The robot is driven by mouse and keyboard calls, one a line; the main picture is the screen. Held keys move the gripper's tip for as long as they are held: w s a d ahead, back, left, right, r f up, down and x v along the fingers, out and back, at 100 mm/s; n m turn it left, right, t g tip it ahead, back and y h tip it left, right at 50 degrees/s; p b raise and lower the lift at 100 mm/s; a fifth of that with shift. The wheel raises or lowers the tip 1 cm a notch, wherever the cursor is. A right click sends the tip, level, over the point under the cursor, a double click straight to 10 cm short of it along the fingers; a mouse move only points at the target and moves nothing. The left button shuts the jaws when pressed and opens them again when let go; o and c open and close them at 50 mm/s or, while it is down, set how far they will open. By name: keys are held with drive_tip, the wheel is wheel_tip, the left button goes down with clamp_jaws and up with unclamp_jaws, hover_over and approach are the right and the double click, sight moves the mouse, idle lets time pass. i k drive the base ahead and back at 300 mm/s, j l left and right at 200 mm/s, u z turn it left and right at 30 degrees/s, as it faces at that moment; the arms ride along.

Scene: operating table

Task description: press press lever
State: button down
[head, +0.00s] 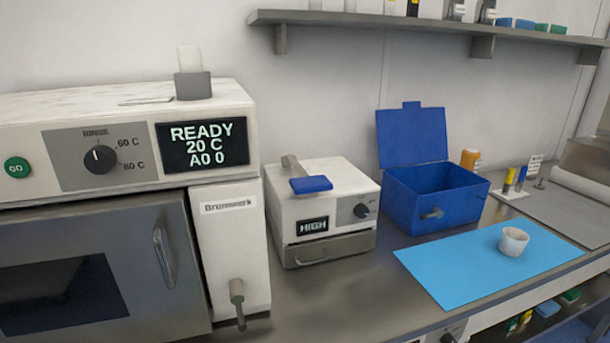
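A small white machine (318,200) stands on the counter in the middle of the head view. A grey arm with a flat blue pad (310,185) at its front end lies over its top; this looks like the press lever. The blue pad appears raised above the top face, but the gap is hard to judge. The machine's display (312,225) reads HIGH, with a black knob (362,210) to its right. My gripper is not in view.
A large white-and-grey oven unit (95,190) stands at left, its display reading READY 20 C; a grey handle (238,300) sticks out low. An open blue box (435,205) stands right, behind a blue mat (450,275) with a white cup (513,241). A shelf (400,20) runs above.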

sight(304, 184)
drive_tip(key=i+l+u, duration=0.5)
drive_tip(key=l+u, duration=0.15)
drive_tip(key=i+l+u, duration=0.2)
drive_tip(key=l+u, duration=0.15)
